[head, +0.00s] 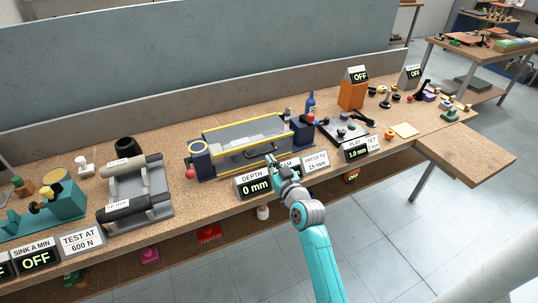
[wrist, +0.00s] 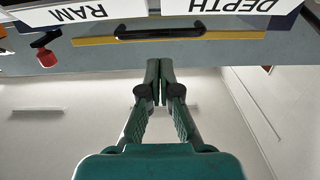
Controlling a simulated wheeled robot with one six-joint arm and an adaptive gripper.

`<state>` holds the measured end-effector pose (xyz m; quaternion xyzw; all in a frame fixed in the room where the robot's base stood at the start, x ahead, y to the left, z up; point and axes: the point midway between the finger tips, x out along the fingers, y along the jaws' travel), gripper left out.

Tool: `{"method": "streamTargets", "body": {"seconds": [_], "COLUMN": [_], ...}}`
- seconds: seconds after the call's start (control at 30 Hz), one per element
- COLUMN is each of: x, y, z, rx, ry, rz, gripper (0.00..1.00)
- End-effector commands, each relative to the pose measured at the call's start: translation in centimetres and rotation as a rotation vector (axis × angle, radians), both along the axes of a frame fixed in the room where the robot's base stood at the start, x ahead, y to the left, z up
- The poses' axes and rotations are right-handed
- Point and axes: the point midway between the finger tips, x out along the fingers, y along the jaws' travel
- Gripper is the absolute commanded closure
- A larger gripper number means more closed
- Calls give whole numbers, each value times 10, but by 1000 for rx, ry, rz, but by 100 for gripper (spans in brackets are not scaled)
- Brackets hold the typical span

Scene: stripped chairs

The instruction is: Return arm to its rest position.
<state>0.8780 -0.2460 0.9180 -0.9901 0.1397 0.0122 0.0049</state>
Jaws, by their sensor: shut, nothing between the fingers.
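My gripper (head: 272,163) is at the front edge of the workbench (head: 235,203), just in front of the long grey fixture (head: 240,147) with yellow edges. In the wrist view my gripper (wrist: 160,66) has its two dark green fingers together, with nothing between them. My turquoise arm reaches up to it from the lower right of the head view and hides part of a white sign beside the depth display (head: 255,186), which reads 0 mm. In the wrist view the DEPTH sign (wrist: 235,6) and RAM sign (wrist: 85,10) appear upside down.
To the right are a blue bottle (head: 311,104), an orange block (head: 352,95) and a dark tray (head: 345,128). A side shelf (head: 467,150) juts out at right. The tiled floor (head: 400,230) in front is open.

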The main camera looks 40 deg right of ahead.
Motion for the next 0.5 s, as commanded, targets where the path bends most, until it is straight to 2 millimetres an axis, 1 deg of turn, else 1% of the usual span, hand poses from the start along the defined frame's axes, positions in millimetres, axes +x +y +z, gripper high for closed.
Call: {"method": "streamTargets", "body": {"seconds": [0.03, 0.1, 0.3, 0.5], "x": [-6, -12, -29, -36], "y": [1, 3, 9, 10], "z": [-8, -17, -39, -48], "rx": [2, 3, 1, 0], "ry": [3, 2, 1, 0], "rz": [-1, -1, 0, 0], "gripper": [100, 100, 100, 100]}}
